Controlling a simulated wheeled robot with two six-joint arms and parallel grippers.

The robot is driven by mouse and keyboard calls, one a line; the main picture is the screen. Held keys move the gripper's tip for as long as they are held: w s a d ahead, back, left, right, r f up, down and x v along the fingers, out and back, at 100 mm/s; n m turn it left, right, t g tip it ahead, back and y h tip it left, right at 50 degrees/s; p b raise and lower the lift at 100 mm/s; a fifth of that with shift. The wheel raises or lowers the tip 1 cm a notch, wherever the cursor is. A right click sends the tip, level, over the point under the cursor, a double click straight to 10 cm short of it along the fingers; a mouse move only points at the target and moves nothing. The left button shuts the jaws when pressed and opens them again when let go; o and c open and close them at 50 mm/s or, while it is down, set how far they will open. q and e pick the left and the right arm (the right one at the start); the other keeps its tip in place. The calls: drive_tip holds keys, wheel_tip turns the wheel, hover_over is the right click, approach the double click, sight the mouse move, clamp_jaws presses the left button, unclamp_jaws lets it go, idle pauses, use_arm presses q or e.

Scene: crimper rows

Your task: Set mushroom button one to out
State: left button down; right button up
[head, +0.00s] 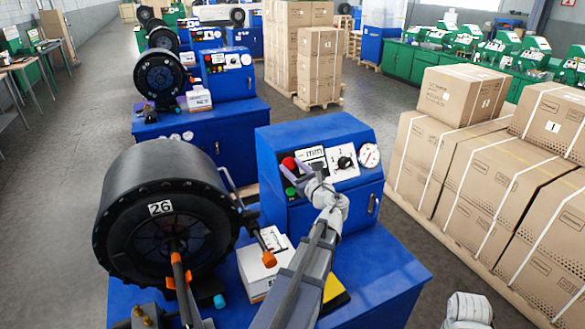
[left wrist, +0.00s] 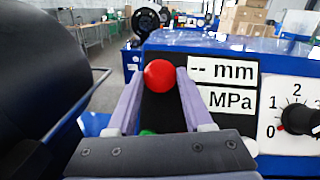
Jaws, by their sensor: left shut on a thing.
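The red mushroom button (head: 288,162) is on the sloped panel of the near blue crimper cabinet (head: 312,135), at the panel's left side. In the left wrist view the round red button (left wrist: 159,75) sits between my two fingertips. My left gripper (head: 296,173) reaches the panel from the lower right and is shut on the red button; in the left wrist view its fingers (left wrist: 158,80) stand on either side of it. A green button (head: 290,191) is just below, partly hidden by the gripper. My right gripper is not in view.
A display reading "mm" and "MPa" (left wrist: 226,84) and a black dial (head: 344,162) lie right of the button. The black crimper drum marked 26 (head: 160,209) stands close on the left. A white box (head: 262,265) sits on the blue bench. Cartons (head: 455,180) stand right.

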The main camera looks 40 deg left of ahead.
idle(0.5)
use_arm(q)
drive_tip(key=shift+s+d+r+p, duration=0.25)
drive_tip(key=shift+d+r+p, duration=0.15)
drive_tip(key=shift+d+p, duration=0.05)
drive_tip(key=shift+a+f, duration=0.1)
drive_tip(key=shift+f, duration=0.05)
drive_tip(key=c, duration=0.7)
unclamp_jaws()
drive_tip(key=shift+o, duration=2.1)
drive_tip(key=shift+d, duration=0.2)
drive_tip(key=v, duration=0.7)
drive_tip(key=shift+d, duration=0.3)
drive_tip(key=shift+s, duration=0.1)
